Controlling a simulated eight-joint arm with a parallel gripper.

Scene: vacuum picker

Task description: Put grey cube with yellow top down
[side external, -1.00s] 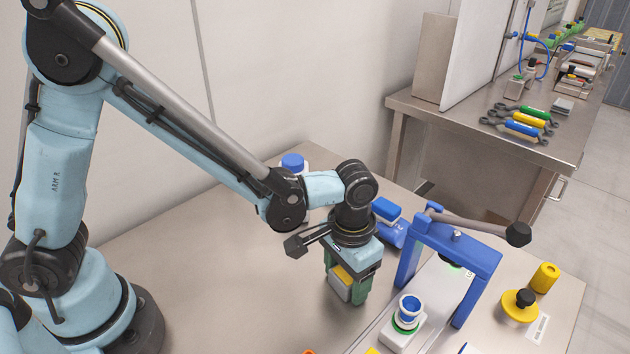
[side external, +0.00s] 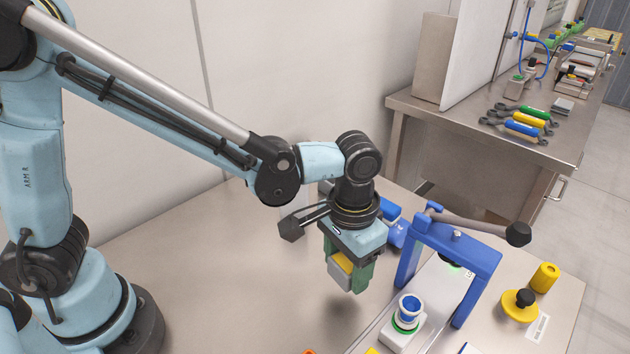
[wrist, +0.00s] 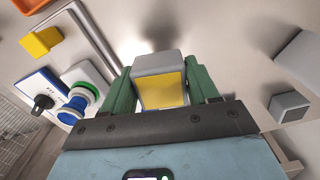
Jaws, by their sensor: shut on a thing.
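My gripper (side external: 348,276) has green fingers and is shut on the grey cube with yellow top (side external: 340,270). In the wrist view the cube (wrist: 160,78) sits squarely between both green fingers, its yellow face toward the camera and its grey sides showing. In the side view the fingers point down over the bare table (side external: 235,270), left of the blue frame. The cube appears to be held above the table, but the exact gap is hard to tell. The fingers partly hide the cube in the side view.
A blue frame with a lever (side external: 408,255) stands right of my gripper. A green-ringed fixture with a blue cap (side external: 407,312) is at front right. A yellow knobbed piece (side external: 519,303) lies farther right. The wrist view shows another grey block (wrist: 289,107). The table to the left is clear.

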